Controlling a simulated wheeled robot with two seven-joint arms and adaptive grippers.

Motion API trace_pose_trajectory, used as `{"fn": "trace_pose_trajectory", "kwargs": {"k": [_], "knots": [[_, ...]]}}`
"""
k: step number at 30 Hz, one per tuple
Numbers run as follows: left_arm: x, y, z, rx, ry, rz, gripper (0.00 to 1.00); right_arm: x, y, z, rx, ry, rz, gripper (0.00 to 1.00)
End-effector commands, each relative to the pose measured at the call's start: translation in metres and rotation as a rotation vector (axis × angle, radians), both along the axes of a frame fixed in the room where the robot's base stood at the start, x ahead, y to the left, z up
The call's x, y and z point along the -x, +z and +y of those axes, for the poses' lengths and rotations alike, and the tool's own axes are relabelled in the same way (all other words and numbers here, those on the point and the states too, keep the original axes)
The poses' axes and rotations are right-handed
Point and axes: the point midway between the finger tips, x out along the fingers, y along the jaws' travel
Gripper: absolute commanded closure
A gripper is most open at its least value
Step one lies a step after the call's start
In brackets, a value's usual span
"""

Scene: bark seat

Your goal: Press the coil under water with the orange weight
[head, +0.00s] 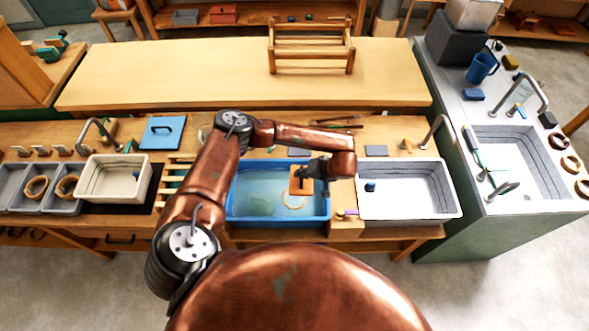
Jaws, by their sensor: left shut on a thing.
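The orange weight (299,181) is a small block over the right part of the blue basin (240,218), which holds water. My left gripper (308,177) is shut on the weight, reaching in from the right side of the basin. The coil (293,203) is a thin pale tan ring in the water, just below the weight in the picture. The weight and gripper may hide part of its far edge. I cannot tell whether weight and coil touch, or how deep the coil lies. My right gripper is not in view.
A white sink (448,203) with a small dark blue object stands right of the basin. A slatted wooden rack (173,184) and a cream tub (140,198) stand to the left. A blue lid (162,132) lies behind. Brown coils (38,186) sit in grey bins at far left.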

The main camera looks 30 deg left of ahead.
Motion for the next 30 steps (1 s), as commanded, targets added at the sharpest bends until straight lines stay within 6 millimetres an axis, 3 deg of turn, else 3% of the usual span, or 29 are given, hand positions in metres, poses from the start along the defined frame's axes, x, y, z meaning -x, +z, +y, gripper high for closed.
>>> {"fn": "trace_pose_trajectory", "kwargs": {"k": [3,7,14,30], "knots": [[0.002,-0.009,0.019,0.001,0.036,-0.001,1.0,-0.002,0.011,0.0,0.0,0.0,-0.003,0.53],[0.003,-0.016,0.027,0.001,0.047,-0.002,1.0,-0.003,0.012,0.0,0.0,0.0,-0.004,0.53],[0.003,-0.028,0.028,0.002,0.049,-0.004,1.0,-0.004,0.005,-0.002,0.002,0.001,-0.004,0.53],[0.003,-0.074,0.027,0.002,0.047,-0.002,1.0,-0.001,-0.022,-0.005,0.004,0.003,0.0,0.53]]}}
